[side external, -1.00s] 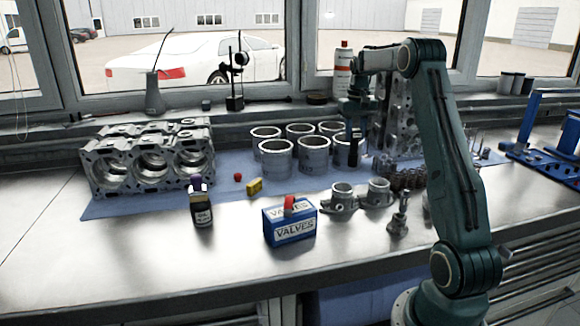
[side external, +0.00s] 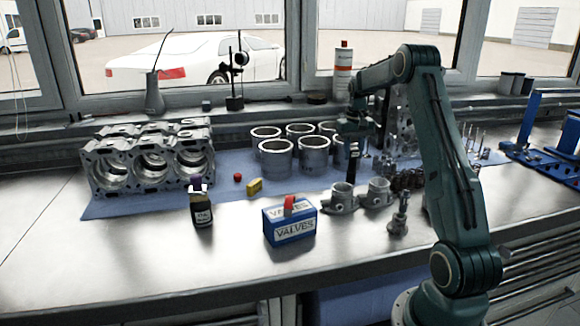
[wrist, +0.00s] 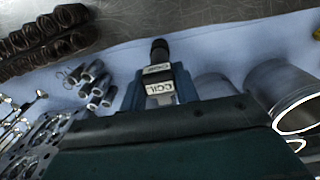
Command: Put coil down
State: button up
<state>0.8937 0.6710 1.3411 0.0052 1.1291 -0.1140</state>
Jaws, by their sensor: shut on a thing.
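The coil (wrist: 160,76) is a small dark part with pale labels, one of which reads COIL, and a black knob end. My gripper (wrist: 160,92) is shut on it in the wrist view, with blue fingers on both sides. In the side view, my gripper (side external: 355,128) points down and the dark coil (side external: 354,155) hangs below it, upright. It is just right of the grey cylinder liners and behind the small grey housings. Whether its lower end touches anything cannot be told.
Several cylinder liners (side external: 276,158) stand on the blue mat (side external: 225,192) to the left. Two grey housings (side external: 342,199) stand in front. Coiled springs (wrist: 45,38) and small metal tubes (wrist: 95,82) lie nearby. A blue valves box (side external: 290,223) sits at the front.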

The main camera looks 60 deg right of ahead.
jog(key=shift+f, duration=0.1)
jog(key=o, duration=1)
notch_tip(320, 180, up, 12)
jog(key=shift+r, duration=0.15)
dwell(0.3)
jog(key=shift+a, duration=0.1)
dwell(0.4)
